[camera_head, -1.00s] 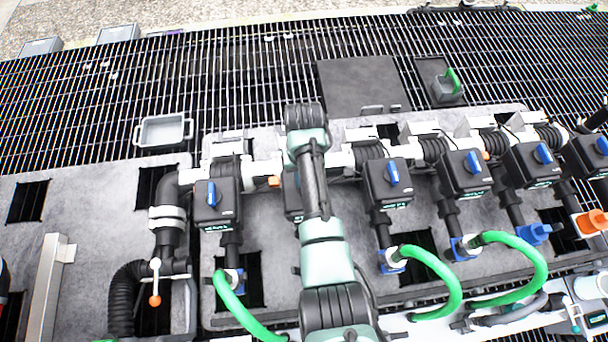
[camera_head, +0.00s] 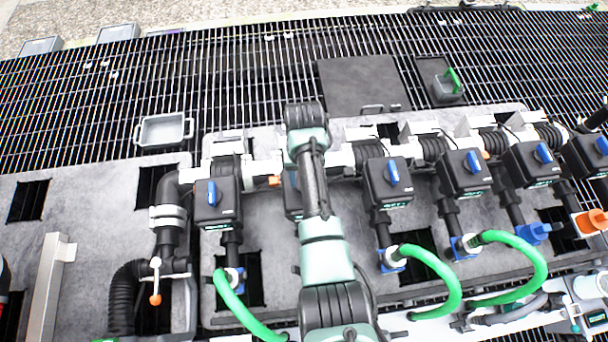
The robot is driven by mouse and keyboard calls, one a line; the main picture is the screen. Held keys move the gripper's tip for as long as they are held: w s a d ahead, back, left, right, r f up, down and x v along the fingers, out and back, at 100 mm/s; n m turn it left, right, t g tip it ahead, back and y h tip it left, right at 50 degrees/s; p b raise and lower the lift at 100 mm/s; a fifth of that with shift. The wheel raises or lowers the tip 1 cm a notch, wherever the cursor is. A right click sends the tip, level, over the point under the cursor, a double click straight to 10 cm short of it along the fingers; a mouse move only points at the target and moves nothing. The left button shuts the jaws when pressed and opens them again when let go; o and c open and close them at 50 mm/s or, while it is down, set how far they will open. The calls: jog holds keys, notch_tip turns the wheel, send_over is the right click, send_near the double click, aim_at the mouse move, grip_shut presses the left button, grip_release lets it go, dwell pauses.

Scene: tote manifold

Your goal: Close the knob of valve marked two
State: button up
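Several black valve boxes with blue knobs stand in a row along the white manifold pipe. The leftmost valve (camera_head: 217,205) has its blue knob (camera_head: 212,192) pointing up and down in the picture. The second valve (camera_head: 292,197) is mostly hidden behind my arm; only its left edge and a sliver of blue knob show. The third valve (camera_head: 388,184) and fourth valve (camera_head: 465,174) have tilted blue knobs. The number markings are too small to read. My arm reaches over the second valve. My gripper is not visible, so its contact with a knob cannot be told.
Green hoses (camera_head: 436,268) curve in front of the valves. An orange-tipped lever (camera_head: 155,284) stands on the black pipe at the left. A grey tray (camera_head: 164,130) and a dark plate (camera_head: 362,84) lie behind on the grating. A green-handled box (camera_head: 440,82) stands at the back right.

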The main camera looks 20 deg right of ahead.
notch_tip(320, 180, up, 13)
jog(key=shift+b, duration=0.35)
dwell(0.6)
